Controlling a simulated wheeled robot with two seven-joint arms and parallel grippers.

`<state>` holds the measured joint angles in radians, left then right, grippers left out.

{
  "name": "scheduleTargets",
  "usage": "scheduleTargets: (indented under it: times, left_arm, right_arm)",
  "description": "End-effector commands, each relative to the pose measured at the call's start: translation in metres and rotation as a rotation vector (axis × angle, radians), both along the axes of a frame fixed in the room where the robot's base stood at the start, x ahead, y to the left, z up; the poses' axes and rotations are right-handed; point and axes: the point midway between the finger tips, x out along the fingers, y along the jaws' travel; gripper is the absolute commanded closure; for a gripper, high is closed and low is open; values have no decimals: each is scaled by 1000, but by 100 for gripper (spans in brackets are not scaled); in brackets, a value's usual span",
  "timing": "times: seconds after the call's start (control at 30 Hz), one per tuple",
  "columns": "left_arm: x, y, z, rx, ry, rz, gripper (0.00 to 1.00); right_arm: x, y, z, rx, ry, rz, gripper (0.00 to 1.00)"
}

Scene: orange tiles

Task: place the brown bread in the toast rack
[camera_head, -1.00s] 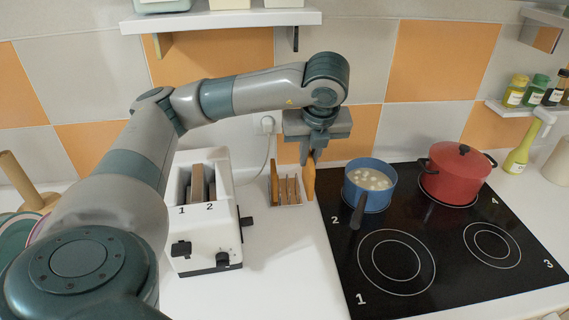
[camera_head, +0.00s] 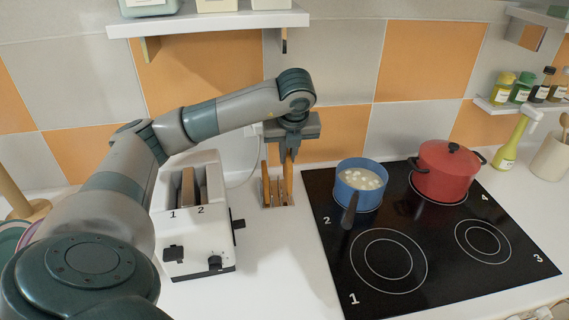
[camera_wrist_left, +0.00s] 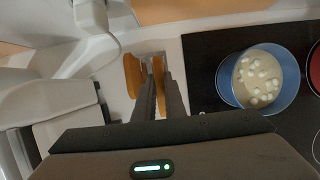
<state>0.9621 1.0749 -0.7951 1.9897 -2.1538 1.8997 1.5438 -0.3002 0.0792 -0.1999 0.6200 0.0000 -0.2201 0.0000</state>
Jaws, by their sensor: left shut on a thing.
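A slice of brown bread (camera_head: 288,180) is gripped on edge by my left gripper (camera_head: 289,156), seen in the head view from above the toast rack (camera_head: 277,206). The held slice (camera_wrist_left: 158,72) also shows between the fingers in the left wrist view. It stands upright at the right part of the rack; whether it rests in a slot cannot be told. Another golden slice (camera_head: 265,182) stands at the rack's left end, and shows left of the fingers in the wrist view (camera_wrist_left: 132,76). My right gripper is not in view.
A white toaster (camera_head: 190,232) with bread (camera_head: 188,187) in a slot stands left of the rack. A blue pot (camera_head: 360,190) and a red pot (camera_head: 445,172) sit on the black hob (camera_head: 390,262) to the right. A shelf (camera_head: 210,22) hangs above.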

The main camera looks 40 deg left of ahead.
Motion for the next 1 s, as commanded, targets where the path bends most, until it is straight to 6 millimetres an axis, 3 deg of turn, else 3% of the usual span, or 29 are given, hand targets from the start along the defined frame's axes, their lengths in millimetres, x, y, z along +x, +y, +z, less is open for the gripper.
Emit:
scheduleTargets:
  times: [0.23, 0.67, 1.0]
  left_arm:
    - [13, 23, -14, 1, 0, 0, 100]
    - [14, 24, -18, 0, -1, -1, 100]
    - [13, 24, -53, 0, 0, -1, 100]
  right_arm:
    - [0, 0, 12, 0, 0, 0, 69]
    - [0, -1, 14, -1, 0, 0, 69]
    - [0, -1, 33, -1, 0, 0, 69]
